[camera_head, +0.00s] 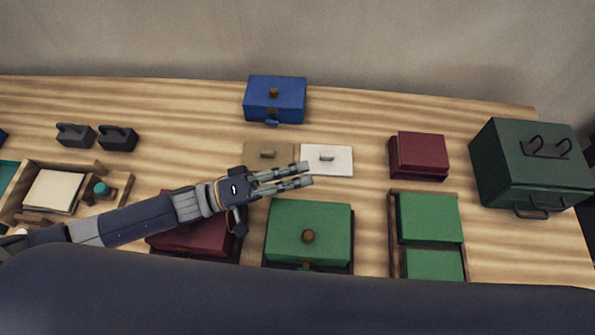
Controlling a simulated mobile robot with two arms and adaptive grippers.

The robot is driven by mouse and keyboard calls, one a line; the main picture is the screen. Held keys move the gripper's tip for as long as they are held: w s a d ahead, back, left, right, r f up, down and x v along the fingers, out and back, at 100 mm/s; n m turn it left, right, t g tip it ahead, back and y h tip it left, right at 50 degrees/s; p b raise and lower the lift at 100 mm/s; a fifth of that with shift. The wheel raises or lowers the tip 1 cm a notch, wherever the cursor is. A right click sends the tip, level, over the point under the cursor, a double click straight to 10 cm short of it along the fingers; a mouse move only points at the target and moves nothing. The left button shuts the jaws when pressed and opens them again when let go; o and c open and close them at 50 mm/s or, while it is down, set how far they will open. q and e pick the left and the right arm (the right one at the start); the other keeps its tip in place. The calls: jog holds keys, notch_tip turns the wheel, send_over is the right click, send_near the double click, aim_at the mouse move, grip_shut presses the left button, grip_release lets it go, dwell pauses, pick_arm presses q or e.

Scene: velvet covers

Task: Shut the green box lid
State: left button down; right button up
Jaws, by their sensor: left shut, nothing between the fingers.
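A green box (330,218) with a round brown knob on its flat lid stands at the front middle of the table. Its lid lies level over the box, with a dark edge showing along the right and front. I cannot tell whether a small gap is left under it. My left gripper (308,175) is shut and empty, above the table just behind the green box, its fingers pointing right. My right gripper is not in view.
A dark red box (190,240) lies partly under my left arm. A blue box (275,95) stands at the back. Tan (258,150) and white (340,161) plates lie mid-table. A tray (393,245) with green blocks, a red box (420,153) and a large dark green case (510,180) are right.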

pick_arm(q)
notch_tip(320, 180, up, 4)
jog(key=p, duration=0.5)
jog(key=a+f+b, duration=0.3)
jog(key=a+b, duration=0.2)
jog(key=a, duration=0.4)
jog(key=shift+a+f+b, duration=0.15)
jog(key=shift+a+b, duration=0.1)
jog(key=shift+b, duration=0.05)
